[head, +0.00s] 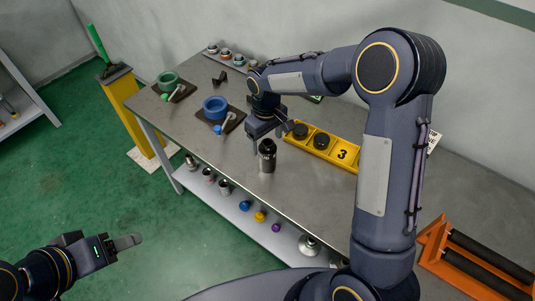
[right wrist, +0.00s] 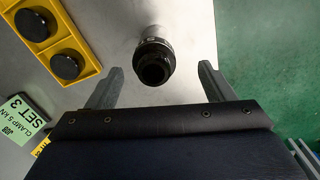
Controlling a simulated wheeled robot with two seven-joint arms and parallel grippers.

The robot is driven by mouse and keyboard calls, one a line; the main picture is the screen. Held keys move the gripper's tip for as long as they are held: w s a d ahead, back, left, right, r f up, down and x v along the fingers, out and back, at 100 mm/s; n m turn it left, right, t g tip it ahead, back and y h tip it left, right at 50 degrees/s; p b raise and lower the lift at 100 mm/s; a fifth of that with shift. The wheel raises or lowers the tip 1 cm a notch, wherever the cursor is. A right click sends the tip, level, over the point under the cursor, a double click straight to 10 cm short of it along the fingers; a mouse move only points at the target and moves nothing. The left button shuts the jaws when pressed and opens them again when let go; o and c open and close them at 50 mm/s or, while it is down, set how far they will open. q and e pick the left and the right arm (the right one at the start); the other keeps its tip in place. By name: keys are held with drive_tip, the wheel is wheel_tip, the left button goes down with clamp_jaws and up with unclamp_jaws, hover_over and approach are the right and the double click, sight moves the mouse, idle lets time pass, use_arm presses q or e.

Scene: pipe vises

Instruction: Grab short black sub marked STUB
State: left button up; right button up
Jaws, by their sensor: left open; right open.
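A short black cylindrical sub (head: 267,157) stands upright on the grey steel table near its front edge. Any STUB marking is too small to read. My right gripper (head: 270,139) is open just behind and above it in the head view. In the right wrist view, the sub (right wrist: 155,62) shows its dark open end, roughly centred between the spread fingers of the right gripper (right wrist: 160,76) and a little beyond their tips, with no contact visible. My left gripper (head: 128,241) is open and empty, low at the left, away from the table.
A yellow tray (head: 343,154) marked 3 with black round pieces lies right of the sub; it also shows in the right wrist view (right wrist: 88,38). Blue (head: 215,107) and green (head: 168,80) vises stand to the left. Several fittings sit on the lower shelf (head: 235,213).

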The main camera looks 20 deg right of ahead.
sight(267, 149)
drive_tip(key=f, duration=0.1)
drive_tip(key=f+p, duration=0.1)
drive_tip(key=f, duration=0.3)
drive_tip(key=shift+w+d+f+p, duration=0.25)
drive_tip(key=shift+w+d+p, duration=0.05)
drive_tip(key=shift+w, duration=0.1)
drive_tip(key=shift+f, duration=0.3)
drive_tip(key=c, duration=1.3)
drive_tip(key=shift+c, duration=0.4)
drive_tip(key=shift+r, duration=0.2)
